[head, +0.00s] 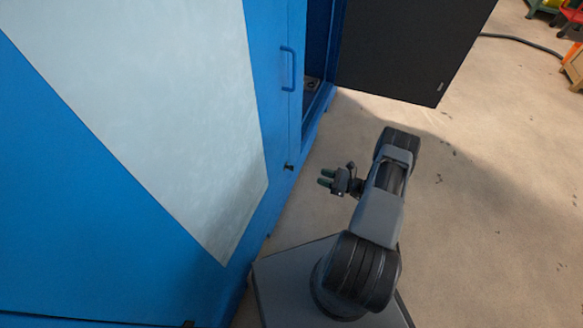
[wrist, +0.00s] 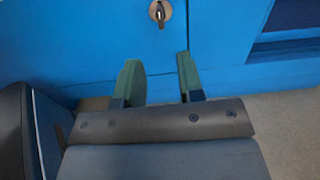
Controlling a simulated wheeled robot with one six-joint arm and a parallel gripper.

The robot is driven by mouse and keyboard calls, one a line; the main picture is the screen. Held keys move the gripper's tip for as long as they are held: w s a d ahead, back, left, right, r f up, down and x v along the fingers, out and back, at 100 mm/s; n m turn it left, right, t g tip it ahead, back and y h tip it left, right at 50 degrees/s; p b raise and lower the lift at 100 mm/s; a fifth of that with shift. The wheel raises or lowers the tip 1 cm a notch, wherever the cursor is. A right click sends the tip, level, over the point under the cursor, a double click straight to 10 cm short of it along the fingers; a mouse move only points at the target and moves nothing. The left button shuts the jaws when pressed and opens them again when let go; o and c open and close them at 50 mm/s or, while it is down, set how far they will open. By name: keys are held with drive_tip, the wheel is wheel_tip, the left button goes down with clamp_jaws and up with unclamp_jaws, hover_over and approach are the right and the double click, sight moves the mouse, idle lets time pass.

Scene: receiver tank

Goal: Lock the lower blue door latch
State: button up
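The lower latch (wrist: 160,13) is a small round silver fitting with a dark middle part on the blue door. It sits at the top edge of the wrist view, and also shows as a small dark spot (head: 289,167) low on the blue cabinet in the head view. My gripper (wrist: 160,78) has two green fingers spread apart with nothing between them. In the head view my gripper (head: 324,178) points left toward the cabinet, to the right of the latch and apart from it. Whether the latch is locked cannot be told.
The blue cabinet (head: 90,190) fills the left, with a large pale panel (head: 170,110). A blue handle (head: 287,68) is above the latch. A dark door panel (head: 410,45) stands open at the top. Bare floor lies to the right, with a black cable (head: 520,40) at the back.

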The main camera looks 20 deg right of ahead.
sight(292, 166)
drive_tip(key=b+x, duration=0.1)
drive_tip(key=x, duration=0.3)
drive_tip(key=b+x, duration=0.1)
drive_tip(key=x, duration=0.4)
drive_tip(key=b+x, duration=0.1)
drive_tip(key=x, duration=0.3)
drive_tip(key=shift+w+a+r, duration=0.25)
drive_tip(key=shift+r, duration=0.05)
clamp_jaws()
